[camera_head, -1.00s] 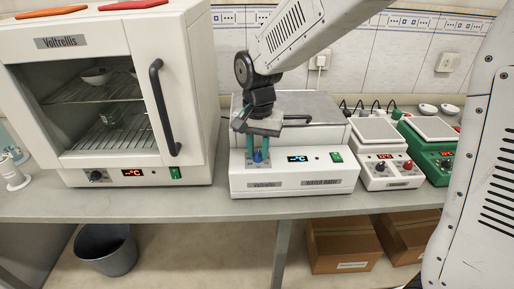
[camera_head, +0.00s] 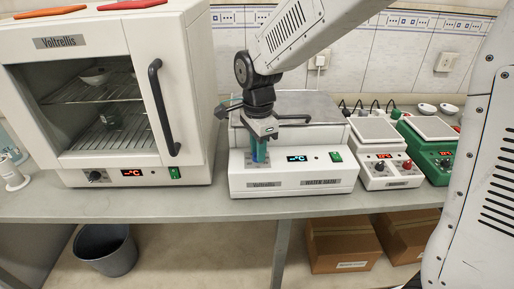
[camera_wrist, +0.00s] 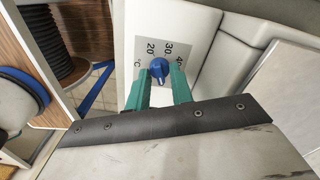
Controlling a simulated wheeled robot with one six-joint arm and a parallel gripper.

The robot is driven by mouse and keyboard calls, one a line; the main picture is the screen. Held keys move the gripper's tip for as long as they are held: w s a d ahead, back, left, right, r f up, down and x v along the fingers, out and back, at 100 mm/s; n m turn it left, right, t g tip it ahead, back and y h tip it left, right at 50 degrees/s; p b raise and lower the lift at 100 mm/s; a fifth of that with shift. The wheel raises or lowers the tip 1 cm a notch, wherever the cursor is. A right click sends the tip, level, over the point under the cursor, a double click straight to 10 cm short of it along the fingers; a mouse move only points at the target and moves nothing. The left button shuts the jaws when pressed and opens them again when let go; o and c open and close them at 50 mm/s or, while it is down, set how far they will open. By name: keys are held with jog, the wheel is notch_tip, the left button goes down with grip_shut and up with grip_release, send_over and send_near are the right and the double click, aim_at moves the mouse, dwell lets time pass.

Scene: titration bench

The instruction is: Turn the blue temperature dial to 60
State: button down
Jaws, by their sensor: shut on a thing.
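The blue temperature dial (camera_wrist: 159,68) is on the front panel of the white water bath (camera_head: 330,182). In the wrist view it sits between the tips of my gripper's two teal fingers (camera_wrist: 160,84), which are shut on it. The marks 20, 30 and 40 show on the grey scale (camera_wrist: 178,48) above the dial; the rest of the scale is hidden, and the dial's setting cannot be read. In the head view my gripper (camera_head: 260,153) reaches down to the panel and its fingers mostly cover the dial. The bath's display (camera_head: 297,159) shows dashes and °C.
A white oven (camera_head: 190,90) with a black handle stands left of the bath. A white hotplate (camera_head: 376,154) and a green one (camera_head: 430,150) stand to the right. A strip of bare bench (camera_head: 200,205) runs in front.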

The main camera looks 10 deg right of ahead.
jog(key=shift+w+r+m, duration=0.1)
jog(key=shift+w+m, duration=0.05)
jog(key=shift+m, duration=0.45)
jog(key=c, duration=1.2)
grip_release()
jog(key=shift+c, duration=0.2)
notch_tip(320, 180, up, 8)
jog(key=shift+f, duration=0.15)
